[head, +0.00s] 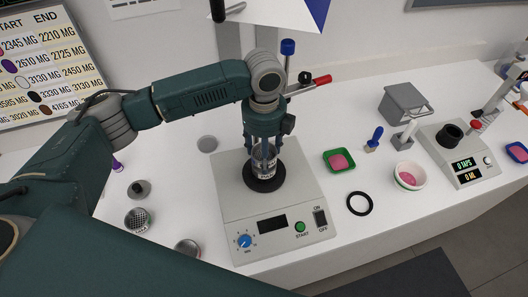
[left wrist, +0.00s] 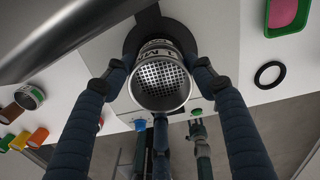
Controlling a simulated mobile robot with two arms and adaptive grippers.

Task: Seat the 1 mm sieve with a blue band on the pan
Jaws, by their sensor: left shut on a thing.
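My left gripper (head: 264,158) is shut around a metal sieve (head: 268,155) over the black round plate (head: 264,184) of the grey shaker machine. In the left wrist view the sieve (left wrist: 160,82) sits between the gripper's fingers (left wrist: 160,84), its coarse perforated mesh facing the camera. Dark lettering on a pale band shows on its far side; I cannot make out a blue band. The sieve looks upright. The fingers hide its lower part, so I cannot tell whether a pan is beneath it or whether they touch.
The shaker (head: 235,215) has a blue knob and green start button. Left are another sieve (head: 138,220), a cylinder (head: 187,247) and a dark knobbed piece (head: 139,188). Right are a green tray (head: 339,160), a black ring (head: 359,203) and a bowl (head: 409,177). A red-handled part (head: 321,80) is close behind.

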